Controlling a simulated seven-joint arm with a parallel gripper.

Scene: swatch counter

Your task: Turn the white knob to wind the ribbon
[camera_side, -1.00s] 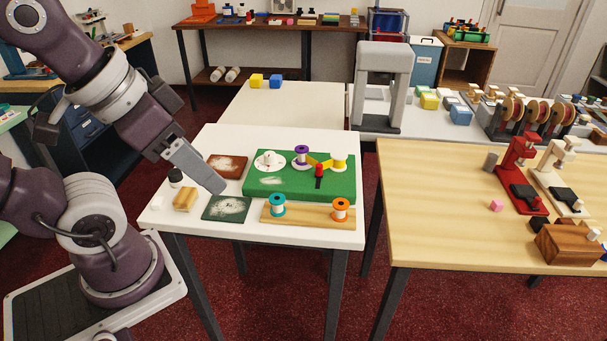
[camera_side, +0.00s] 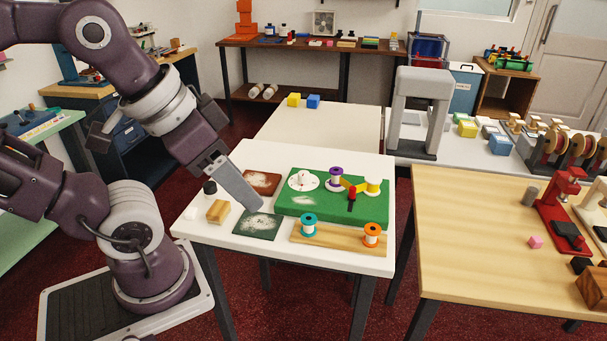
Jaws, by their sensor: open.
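The white knob (camera_side: 303,180) is a round white dial with a small raised grip and a red mark, at the left end of a green board (camera_side: 322,209). A purple-and-white spool (camera_side: 336,179) and a yellow spool (camera_side: 372,188) stand on the board, with yellow ribbon (camera_side: 353,184) between them. A small red-topped handle (camera_side: 351,194) stands in front of the ribbon. My gripper (camera_side: 255,204) is left of the board, angled down over the table, apart from the knob. It appears edge-on, so the gap between its fingers is hidden. Nothing shows held in it.
A dark green chalky slab (camera_side: 256,225), a brown chalky slab (camera_side: 262,182), a wooden block (camera_side: 217,211) and a dark-capped jar (camera_side: 210,189) lie near my gripper. A wooden rack (camera_side: 340,240) with teal and orange spools lies in front of the board.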

